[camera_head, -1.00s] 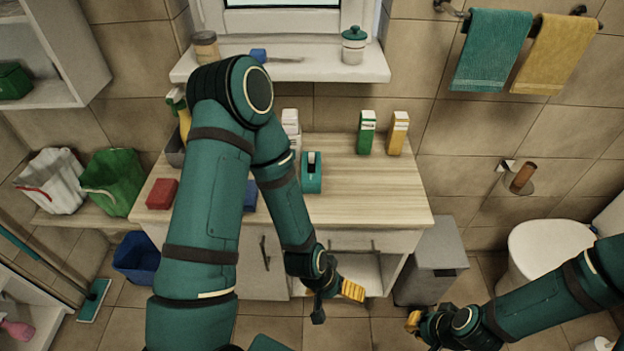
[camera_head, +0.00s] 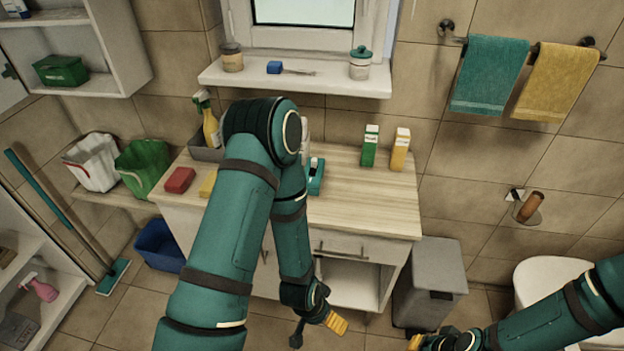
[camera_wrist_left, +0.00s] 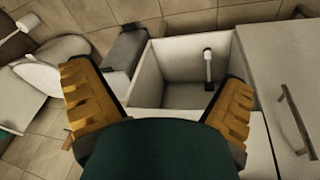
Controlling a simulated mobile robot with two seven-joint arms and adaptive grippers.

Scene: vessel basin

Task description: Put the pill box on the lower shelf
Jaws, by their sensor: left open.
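I cannot tell for sure which item is the pill box. A small blue box (camera_head: 274,67) lies on the window sill, and a green carton (camera_head: 370,145) and a yellow carton (camera_head: 400,149) stand upright on the counter. A wall cabinet (camera_head: 97,87) at upper left has an upper and a lower shelf; a green box (camera_head: 60,70) sits on the lower one. My left gripper (camera_head: 317,329) is open and empty in front of the counter, low down; its spread fingers show in the left wrist view (camera_wrist_left: 158,90). My right gripper (camera_head: 418,342) is partly cut off at the bottom edge.
The wooden counter (camera_head: 365,205) has clear room at its right. Its open niche (camera_head: 352,285) is below. A spray bottle (camera_head: 208,120), a red block (camera_head: 180,180) and a teal holder (camera_head: 316,177) stand on top. A grey bin (camera_head: 432,285) stands right of it.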

